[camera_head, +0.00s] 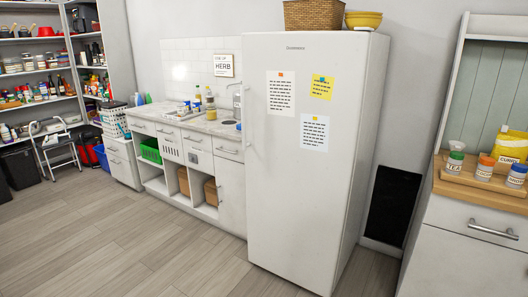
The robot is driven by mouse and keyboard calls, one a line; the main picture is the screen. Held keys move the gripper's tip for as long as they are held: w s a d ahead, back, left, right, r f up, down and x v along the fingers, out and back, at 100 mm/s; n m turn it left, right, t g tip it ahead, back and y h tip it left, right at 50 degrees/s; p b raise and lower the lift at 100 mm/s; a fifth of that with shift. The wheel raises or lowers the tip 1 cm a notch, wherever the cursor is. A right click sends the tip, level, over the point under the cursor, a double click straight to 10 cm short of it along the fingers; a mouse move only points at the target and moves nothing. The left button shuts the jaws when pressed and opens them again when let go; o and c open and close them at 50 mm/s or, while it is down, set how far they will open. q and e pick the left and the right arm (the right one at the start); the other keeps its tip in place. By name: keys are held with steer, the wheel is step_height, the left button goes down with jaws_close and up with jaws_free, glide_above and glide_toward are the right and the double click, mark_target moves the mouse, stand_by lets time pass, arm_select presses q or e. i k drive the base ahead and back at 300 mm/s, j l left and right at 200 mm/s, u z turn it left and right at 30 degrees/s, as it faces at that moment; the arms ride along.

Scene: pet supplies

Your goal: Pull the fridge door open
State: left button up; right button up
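A tall white fridge (285,185) stands against the back wall in the middle of the head view. Its door is shut and carries two white paper notes and a small yellow note. A slim vertical handle (248,118) appears at the upper left edge of the door, pale against the white and hard to make out. Neither of my grippers is in this view.
A white counter (215,127) with drawers and a sink runs left of the fridge. A cabinet with a wooden tray (475,178) of jars is at the right. Bowls top the fridge. The wooden floor (130,245) in front left is clear.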

mark_target(302, 94)
steer(key=i+j+u, duration=0.1)
steer(key=i+u, duration=0.15)
steer(key=u, duration=0.15)
steer(key=i+u, duration=0.55)
steer(key=u, duration=0.25)
steer(key=i+j, duration=0.15)
steer(key=i, duration=0.3)
steer(key=i+j, duration=0.2)
steer(key=i, duration=0.25)
steer(key=l+z, duration=0.05)
